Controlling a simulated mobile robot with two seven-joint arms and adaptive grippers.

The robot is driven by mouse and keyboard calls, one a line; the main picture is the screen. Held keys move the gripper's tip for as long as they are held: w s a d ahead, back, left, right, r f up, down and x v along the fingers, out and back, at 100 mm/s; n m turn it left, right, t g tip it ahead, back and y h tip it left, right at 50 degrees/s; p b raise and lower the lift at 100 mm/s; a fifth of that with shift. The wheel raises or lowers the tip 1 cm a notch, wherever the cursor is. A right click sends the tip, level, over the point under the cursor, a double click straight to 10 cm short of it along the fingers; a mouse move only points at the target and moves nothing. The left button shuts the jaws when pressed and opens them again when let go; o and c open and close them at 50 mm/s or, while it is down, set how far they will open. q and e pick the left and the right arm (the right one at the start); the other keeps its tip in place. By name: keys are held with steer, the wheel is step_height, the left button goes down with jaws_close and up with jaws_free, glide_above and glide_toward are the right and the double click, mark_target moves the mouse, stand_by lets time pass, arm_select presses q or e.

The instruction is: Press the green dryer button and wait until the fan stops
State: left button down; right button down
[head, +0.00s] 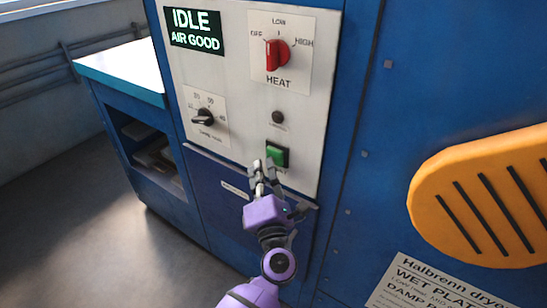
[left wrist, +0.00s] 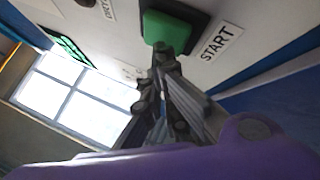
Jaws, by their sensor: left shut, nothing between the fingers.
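The green dryer button (head: 277,154) sits in a dark square frame low on the white control panel (head: 240,100). In the left wrist view the button (left wrist: 168,30) has a START label (left wrist: 220,42) beside it. My left gripper (head: 262,166) is shut and empty, its fingertips just below and left of the button. In the left wrist view its fingertips (left wrist: 160,48) overlap the button's lower edge; I cannot tell whether they touch it. The display (head: 195,31) reads IDLE, AIR GOOD. My right gripper is not in view.
A red HEAT knob (head: 277,55), a black timer knob (head: 204,117) and a small dark round lamp or button (head: 278,117) are on the panel. An orange slotted cover (head: 485,198) stands at the right. A blue bench (head: 130,70) is at the left, with open floor before it.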

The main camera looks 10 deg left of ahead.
arm_select(q)
steer(key=shift+w, duration=0.2)
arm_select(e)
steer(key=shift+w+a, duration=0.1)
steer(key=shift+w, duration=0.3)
arm_select(q)
steer(key=shift+w+d, duration=0.1)
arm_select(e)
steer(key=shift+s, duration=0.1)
arm_select(q)
steer(key=shift+s+a, duration=0.25)
steer(key=shift+s, duration=0.55)
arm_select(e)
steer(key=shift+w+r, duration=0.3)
